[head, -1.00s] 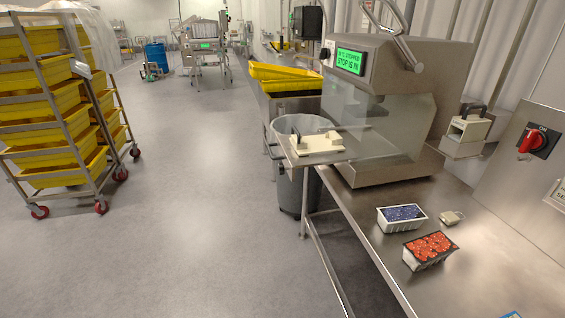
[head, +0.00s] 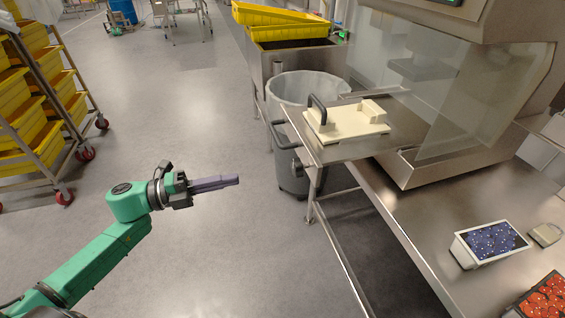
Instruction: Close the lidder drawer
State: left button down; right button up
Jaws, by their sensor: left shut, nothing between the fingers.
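The lidder (head: 455,100) is a steel machine with a clear guard on the bench at the right. Its drawer (head: 308,150) is a flat steel tray that sticks out to the left from under the guard. A dark bar handle (head: 284,136) is on the drawer's left end. A cream plate with a black handle (head: 345,122) lies on the drawer. My left gripper (head: 238,180) is shut and empty over the floor, left of the drawer and apart from it. My right gripper is not in view.
A grey bin (head: 292,172) stands partly behind the drawer. A yellow crate rack (head: 52,150) stands left. The floor between is clear.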

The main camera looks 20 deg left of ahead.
aim_at(293, 167)
pick_arm(q)
jog(key=p+x, duration=0.1)
jog(key=x, duration=1.1)
jog(key=shift+r, duration=0.15)
jog(key=shift+w+d, duration=0.15)
jog(key=shift+d, duration=0.1)
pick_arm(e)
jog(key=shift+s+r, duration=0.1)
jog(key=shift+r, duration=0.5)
pick_arm(q)
jog(key=shift+w+d, duration=0.1)
jog(key=shift+d, duration=0.1)
